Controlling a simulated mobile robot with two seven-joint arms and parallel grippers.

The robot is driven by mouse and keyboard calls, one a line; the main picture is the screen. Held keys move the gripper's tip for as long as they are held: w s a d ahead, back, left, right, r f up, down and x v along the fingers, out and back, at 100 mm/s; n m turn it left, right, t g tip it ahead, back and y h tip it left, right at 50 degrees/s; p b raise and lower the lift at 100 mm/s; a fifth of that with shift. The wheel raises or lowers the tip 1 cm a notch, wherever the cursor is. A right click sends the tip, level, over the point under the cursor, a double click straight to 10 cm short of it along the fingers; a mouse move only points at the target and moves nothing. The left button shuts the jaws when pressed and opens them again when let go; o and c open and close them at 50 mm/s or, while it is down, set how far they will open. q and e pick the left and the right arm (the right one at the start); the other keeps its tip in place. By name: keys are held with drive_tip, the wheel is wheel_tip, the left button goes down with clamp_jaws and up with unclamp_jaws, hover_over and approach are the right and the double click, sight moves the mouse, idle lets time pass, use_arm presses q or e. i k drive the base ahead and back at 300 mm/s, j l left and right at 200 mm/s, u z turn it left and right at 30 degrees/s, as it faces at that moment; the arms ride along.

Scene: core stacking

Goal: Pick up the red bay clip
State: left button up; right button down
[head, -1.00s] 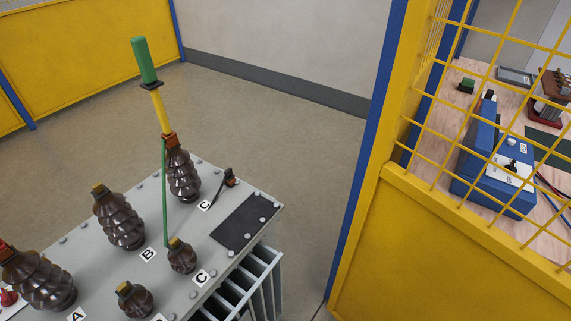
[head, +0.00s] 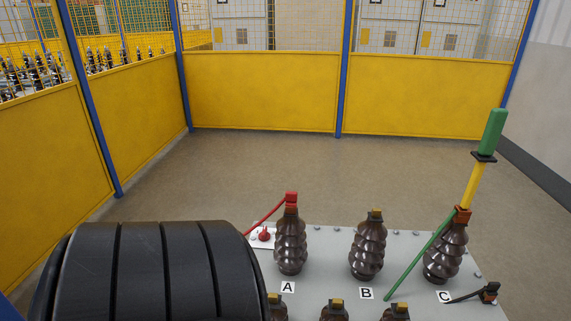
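A red clip (head: 291,199) sits on top of the tall dark brown bushing (head: 291,243) behind label A. A red lead (head: 264,218) runs from it down to the left. A small red piece (head: 265,235) stands on a white plate (head: 259,243) just left of that bushing; I cannot tell its exact shape. Neither gripper is in the head view. A large black ribbed part close to the camera hides the lower left, including the area left of the plate.
Another tall bushing (head: 367,245) stands behind label B. The one at C (head: 446,247) carries a yellow rod (head: 473,186) with a green handle (head: 492,132) and a green lead (head: 420,254). Shorter bushings (head: 334,311) line the front. Yellow panels (head: 262,92) enclose open floor behind.

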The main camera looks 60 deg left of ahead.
sight(291, 197)
drive_tip(key=k+u, duration=0.15)
drive_tip(key=u, duration=1.8)
